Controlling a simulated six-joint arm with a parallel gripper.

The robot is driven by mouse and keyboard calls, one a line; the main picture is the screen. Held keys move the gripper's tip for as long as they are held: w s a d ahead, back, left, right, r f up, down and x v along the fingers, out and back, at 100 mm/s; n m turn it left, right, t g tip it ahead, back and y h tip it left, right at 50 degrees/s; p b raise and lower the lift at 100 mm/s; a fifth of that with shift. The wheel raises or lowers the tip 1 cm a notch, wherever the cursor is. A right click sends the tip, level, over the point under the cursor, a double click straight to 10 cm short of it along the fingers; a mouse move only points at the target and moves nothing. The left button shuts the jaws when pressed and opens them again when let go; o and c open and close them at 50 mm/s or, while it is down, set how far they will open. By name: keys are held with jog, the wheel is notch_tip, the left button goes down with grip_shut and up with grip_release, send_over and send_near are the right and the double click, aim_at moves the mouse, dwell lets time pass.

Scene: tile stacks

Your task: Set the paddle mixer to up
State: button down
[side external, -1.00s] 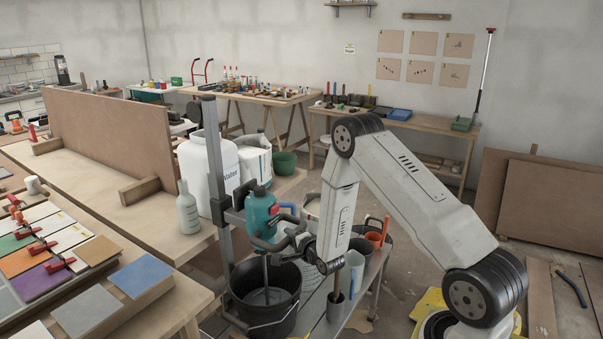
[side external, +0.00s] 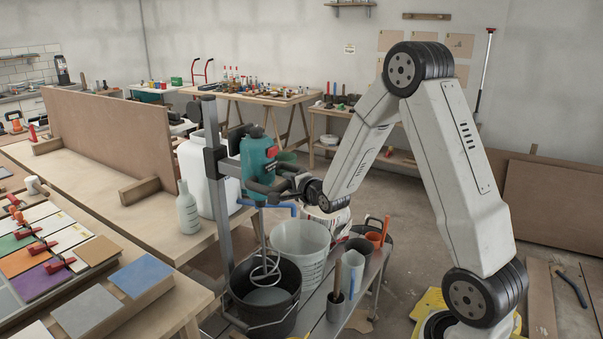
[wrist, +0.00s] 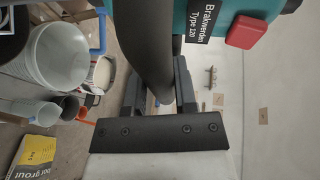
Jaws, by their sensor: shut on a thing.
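The paddle mixer (side external: 258,160) is a teal power tool carried on an upright metal stand (side external: 219,190). It sits high on the post, and its shaft and spiral paddle (side external: 267,268) hang down over the black bucket (side external: 264,318). The paddle's lower end is at or just inside the bucket mouth. My gripper (side external: 290,186) is at the mixer's right side, shut on its dark handle. In the wrist view the dark handle bar (wrist: 150,60) runs between my gripper's fingers (wrist: 155,90), with the teal body (wrist: 205,15) and red button (wrist: 246,33) above.
A clear bucket (side external: 301,250) and grey containers (side external: 352,270) stand right of the black bucket on the low bench. A white water container (side external: 205,175) and a grey bottle (side external: 187,208) are on the left table. A blue-handled tool shows behind the shaft.

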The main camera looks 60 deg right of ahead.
jog(key=shift+w+r, duration=0.1)
jog(key=shift+r, duration=2.5)
jog(key=shift+c, duration=2)
grip_release()
jog(key=shift+s+a, duration=0.1)
jog(key=shift+s, duration=0.2)
jog(key=v, duration=0.7)
jog(key=shift+a, duration=0.1)
